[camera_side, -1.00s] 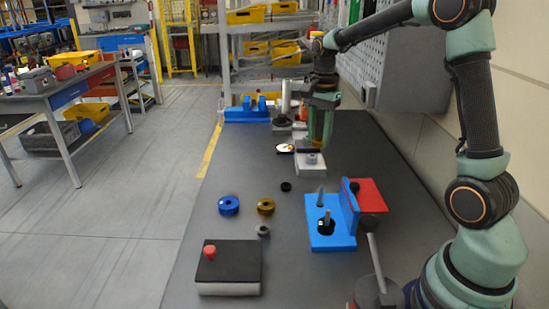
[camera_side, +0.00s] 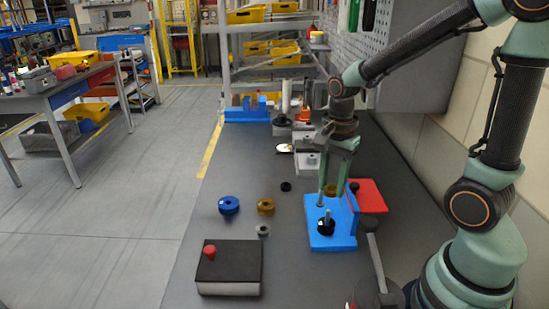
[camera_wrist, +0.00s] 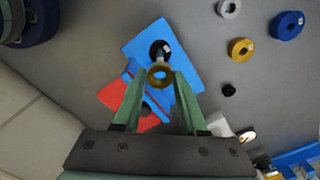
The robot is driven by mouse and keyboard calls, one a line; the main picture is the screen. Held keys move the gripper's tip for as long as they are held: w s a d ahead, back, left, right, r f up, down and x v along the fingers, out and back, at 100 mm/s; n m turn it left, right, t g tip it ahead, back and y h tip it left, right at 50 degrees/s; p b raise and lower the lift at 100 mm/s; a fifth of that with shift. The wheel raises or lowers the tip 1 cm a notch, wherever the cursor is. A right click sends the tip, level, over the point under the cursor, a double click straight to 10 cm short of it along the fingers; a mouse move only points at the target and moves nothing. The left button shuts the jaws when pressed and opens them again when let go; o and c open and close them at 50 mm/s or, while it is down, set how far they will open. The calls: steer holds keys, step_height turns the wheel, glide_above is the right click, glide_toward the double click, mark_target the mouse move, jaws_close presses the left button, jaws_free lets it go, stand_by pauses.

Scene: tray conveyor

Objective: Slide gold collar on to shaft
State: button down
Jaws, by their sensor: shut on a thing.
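My gripper (camera_side: 330,185) is shut on a small gold collar (camera_wrist: 160,76), which shows as a ring between the fingertips in the wrist view. In the side view the collar (camera_side: 329,191) is partly hidden by the fingers. It is above the blue fixture (camera_side: 322,240), near its upright wall. The shaft (camera_side: 327,216) stands upright from a round black base (camera_side: 327,228) on that fixture. In the wrist view the black base (camera_wrist: 160,47) lies just beyond the collar, and the shaft is hard to make out. Collar and shaft look apart.
A larger gold ring (camera_side: 265,206), a blue ring (camera_side: 228,205) and a grey ring (camera_side: 262,231) lie left of the fixture. A black box with a red button (camera_side: 210,252) stands at the front. A red plate (camera_side: 371,195) adjoins the blue wall.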

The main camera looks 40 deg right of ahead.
mark_target(328, 210)
steer(key=shift+f, duration=2.1)
steer(key=shift+f, duration=1.2)
steer(key=shift+c, duration=1.9)
jaws_free()
step_height(328, 210, up, 12)
